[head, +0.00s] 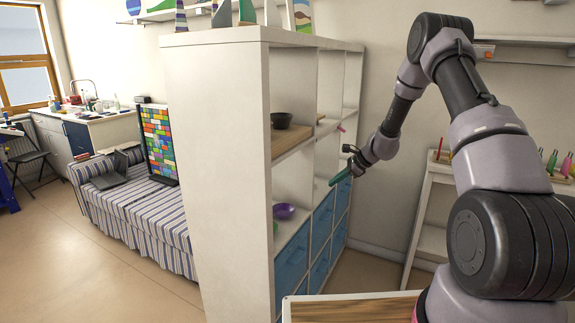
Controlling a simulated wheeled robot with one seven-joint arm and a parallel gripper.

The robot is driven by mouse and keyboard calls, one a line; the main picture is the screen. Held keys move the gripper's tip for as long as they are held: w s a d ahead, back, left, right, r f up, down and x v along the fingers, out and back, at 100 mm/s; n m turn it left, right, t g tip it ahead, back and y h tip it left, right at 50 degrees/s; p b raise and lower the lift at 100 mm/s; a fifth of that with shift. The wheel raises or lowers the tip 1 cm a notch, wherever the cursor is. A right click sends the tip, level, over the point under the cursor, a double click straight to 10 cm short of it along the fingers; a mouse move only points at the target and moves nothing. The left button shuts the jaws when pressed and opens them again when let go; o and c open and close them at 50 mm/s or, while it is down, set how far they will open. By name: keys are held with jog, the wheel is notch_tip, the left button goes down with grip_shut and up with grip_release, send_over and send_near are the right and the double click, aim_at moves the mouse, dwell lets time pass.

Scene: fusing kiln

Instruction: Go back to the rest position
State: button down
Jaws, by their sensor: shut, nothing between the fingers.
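My arm rises on the right side of the head view, bends at the top and reaches down and left. My gripper (353,160) is at its end, small and dark, in front of the right end of the tall white shelf unit (215,160). It looks shut, with nothing seen held between the fingers. A teal-green flat thing (340,177) shows just below and left of it; I cannot tell whether they touch.
The shelf holds a dark bowl (281,120), a purple bowl (284,211) and blue drawers (292,262). A white side table (428,215) stands at right. A wooden-topped surface (350,308) is in front. A striped sofa (150,215) is left, beside open floor (90,270).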

jog(key=s+r+n+h, duration=0.1)
jog(key=s+r+n, duration=0.3)
jog(key=r, duration=0.5)
jog(key=s+r+n, duration=0.2)
jog(key=s+r, duration=0.5)
jog(key=r, duration=0.3)
jog(key=s+r+n+h, duration=0.1)
jog(key=s+r+n, duration=0.1)
jog(key=s+r, duration=0.5)
jog(key=s+d+r+n+t+h, duration=0.1)
jog(key=s+r, duration=0.4)
jog(key=s, duration=0.6)
jog(key=s+d+r+n+t+h, duration=0.2)
jog(key=s+r+n, duration=0.3)
jog(key=s, duration=0.7)
jog(key=shift+s+d+r+n+h, duration=0.15)
jog(key=shift+d+r+n+h, duration=0.3)
jog(key=shift+d, duration=0.35)
